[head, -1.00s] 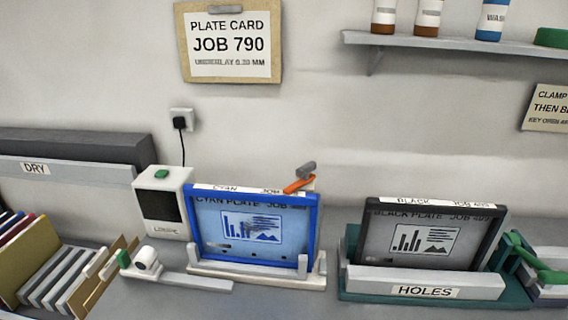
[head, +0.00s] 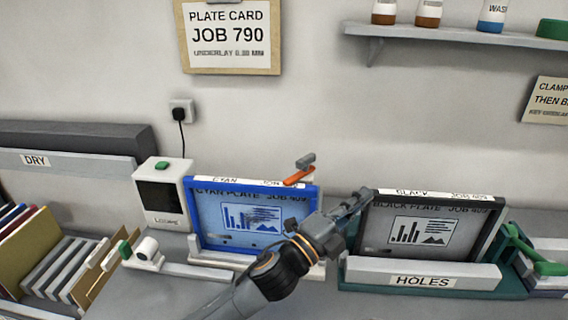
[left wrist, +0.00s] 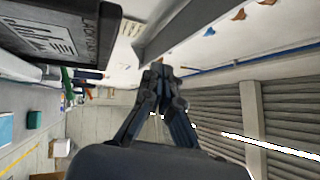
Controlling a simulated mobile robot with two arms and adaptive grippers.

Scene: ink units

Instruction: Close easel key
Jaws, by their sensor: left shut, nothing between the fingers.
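The cyan plate (head: 210,222) stands in a blue frame on a light easel (head: 205,257) in the head view. An orange key with a grey knob (head: 305,161) sits at the top right corner of this frame, tilted up to the right. My left gripper (head: 366,194) is shut and empty. It is right of and below the key, by the gap between the blue frame and the black plate, and apart from the key. In the left wrist view its fingertips (left wrist: 161,68) meet. My arm hides the lower right of the cyan plate. My right gripper is out of view.
The black plate (head: 372,240) stands in a teal holder labelled HOLES (head: 480,284) on the right. A white box (head: 158,213) is left of the easel. A shelf with bottles (head: 400,30) is above. Wall space above the key is clear.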

